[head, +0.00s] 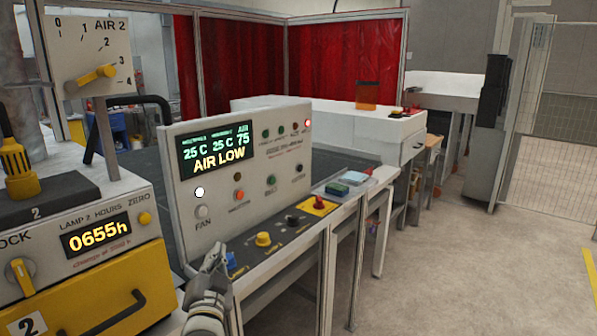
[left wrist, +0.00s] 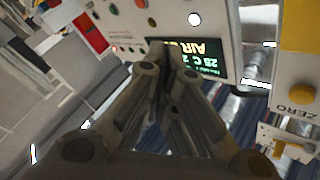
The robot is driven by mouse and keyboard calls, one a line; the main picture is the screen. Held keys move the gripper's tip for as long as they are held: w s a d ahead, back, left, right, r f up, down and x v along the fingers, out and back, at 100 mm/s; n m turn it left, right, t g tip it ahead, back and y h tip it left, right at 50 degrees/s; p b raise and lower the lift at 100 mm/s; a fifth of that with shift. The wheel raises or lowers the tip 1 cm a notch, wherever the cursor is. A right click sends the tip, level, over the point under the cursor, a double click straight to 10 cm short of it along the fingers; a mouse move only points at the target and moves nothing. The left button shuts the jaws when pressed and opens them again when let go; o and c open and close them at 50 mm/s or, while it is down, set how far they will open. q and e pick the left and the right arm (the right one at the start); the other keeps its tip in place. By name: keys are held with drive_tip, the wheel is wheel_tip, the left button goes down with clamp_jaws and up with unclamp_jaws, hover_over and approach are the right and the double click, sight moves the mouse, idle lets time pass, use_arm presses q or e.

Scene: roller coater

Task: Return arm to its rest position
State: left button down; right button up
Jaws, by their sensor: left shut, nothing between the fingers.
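My left gripper (head: 218,258) is in the lower middle of the head view, in front of the control panel (head: 170,228) and close to its lower left edge. It is shut and empty. In the left wrist view its fingers (left wrist: 165,65) come together in front of the panel, whose display (left wrist: 200,58) appears upside down. I cannot tell whether the fingertips touch the panel. The panel display (head: 217,150) reads AIR LOW in the head view. My right gripper does not show in either view.
A lamp unit (head: 95,237) with a yellow drawer and black handle stands at the left. An AIR 2 dial (head: 90,45) is above it. Knobs and a red button (head: 318,202) sit on the panel's sloped ledge. A white machine (head: 345,120) stands behind. The floor (head: 460,260) at right is clear.

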use_arm(q)
drive_tip(key=s+a+f+n+g, duration=0.35)
drive_tip(key=s+f+g, duration=0.35)
drive_tip(key=s+f, duration=0.95)
drive_tip(key=s+f+g+h, duration=0.1)
drive_tip(key=s+f+g, duration=0.2)
drive_tip(key=s, duration=0.5)
drive_tip(key=s+d+f+g+h, duration=0.1)
drive_tip(key=s+f+g, duration=0.25)
drive_tip(key=s, duration=0.35)
drive_tip(key=s+f+g+h, duration=0.1)
drive_tip(key=s+f+g, duration=0.15)
drive_tip(key=s, duration=0.55)
wheel_tip(320, 180, down, 30)
drive_tip(key=s+g+b, duration=0.1)
drive_tip(key=s+b, duration=0.1)
drive_tip(key=s, duration=0.1)
drive_tip(key=s+a+f+g, duration=0.1)
drive_tip(key=s+a+f, duration=0.1)
drive_tip(key=s+f, duration=1.4)
drive_tip(key=shift+a+y+b, duration=0.25)
drive_tip(key=shift+y+b, duration=0.05)
drive_tip(key=shift+b, duration=0.1)
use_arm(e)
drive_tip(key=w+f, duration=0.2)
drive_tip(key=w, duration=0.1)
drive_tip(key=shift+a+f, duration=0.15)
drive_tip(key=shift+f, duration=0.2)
